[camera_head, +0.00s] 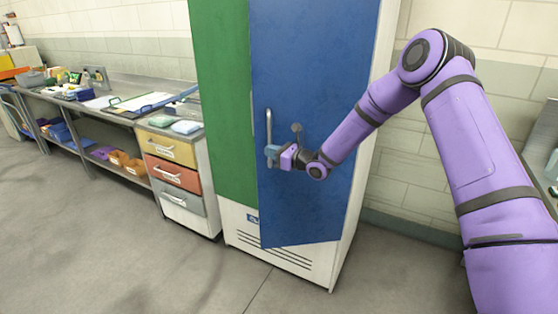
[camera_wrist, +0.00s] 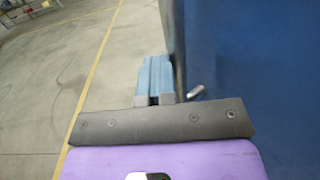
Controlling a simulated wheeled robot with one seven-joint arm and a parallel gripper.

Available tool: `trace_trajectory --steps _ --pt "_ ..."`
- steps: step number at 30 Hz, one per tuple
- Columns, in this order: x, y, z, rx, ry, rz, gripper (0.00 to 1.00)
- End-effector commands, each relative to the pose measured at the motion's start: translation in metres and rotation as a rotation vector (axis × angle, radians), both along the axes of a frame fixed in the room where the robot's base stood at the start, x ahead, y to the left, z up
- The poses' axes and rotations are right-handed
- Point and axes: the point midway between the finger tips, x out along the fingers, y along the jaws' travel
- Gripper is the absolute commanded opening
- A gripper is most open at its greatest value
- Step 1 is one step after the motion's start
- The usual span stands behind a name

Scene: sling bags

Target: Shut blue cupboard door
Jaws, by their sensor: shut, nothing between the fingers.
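The blue cupboard door (camera_head: 315,80) stands ajar on the tall white cupboard. Its left edge is swung out over the green door, and its bottom edge slants away from the cupboard's base. A metal bar handle (camera_head: 268,122) is near its left edge. My gripper (camera_head: 271,152) is at the lower part of this handle, in front of the door; I cannot tell whether it touches. In the wrist view the blue-grey fingers (camera_wrist: 154,76) are together and empty, beside the blue door face (camera_wrist: 255,60). A short metal piece (camera_wrist: 196,92), perhaps the handle, shows right of the fingers.
The green door (camera_head: 222,90) beside it looks closed. A drawer unit (camera_head: 178,180) and a long workbench (camera_head: 110,108) with trays and bins stand to the left. Another counter (camera_head: 540,140) is at the right edge. The grey floor in front of the cupboard is clear.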

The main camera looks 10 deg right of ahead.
Motion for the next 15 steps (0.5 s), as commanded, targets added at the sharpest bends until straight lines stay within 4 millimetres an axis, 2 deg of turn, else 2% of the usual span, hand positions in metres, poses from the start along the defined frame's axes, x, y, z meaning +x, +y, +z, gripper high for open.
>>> trace_trajectory --steps 11,15 --pt "0.074 0.006 0.0 0.001 -0.002 0.0 0.0" --pt "0.1 0.004 0.0 0.001 0.0 -0.067 0.0"
